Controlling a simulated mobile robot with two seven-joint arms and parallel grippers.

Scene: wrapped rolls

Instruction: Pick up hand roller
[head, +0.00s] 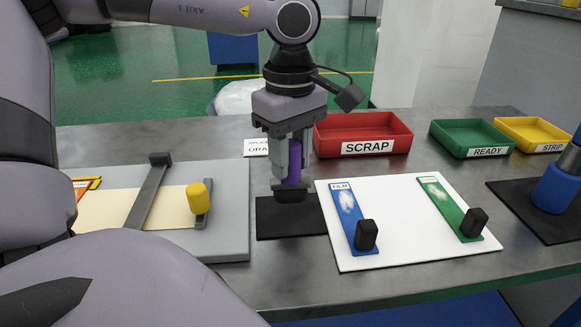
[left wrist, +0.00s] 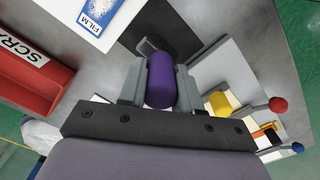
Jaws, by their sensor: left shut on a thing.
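My left gripper (head: 292,180) points down and is shut on the purple handle of the hand roller (head: 295,163). The roller's dark lower end is just over or on the black mat (head: 265,222); I cannot tell if it touches. In the left wrist view the purple hand roller (left wrist: 161,80) sits between the two grey fingers of my left gripper (left wrist: 161,85). The fingers hide part of its sides. My right gripper is not in view.
A white board (head: 400,250) with a blue FILM strip (head: 345,205) and a green strip (head: 440,195), each with a black block, lies to the right. The red SCRAP tray (head: 390,125) stands behind. A grey fixture (head: 232,235) with a yellow knob (head: 197,196) lies left.

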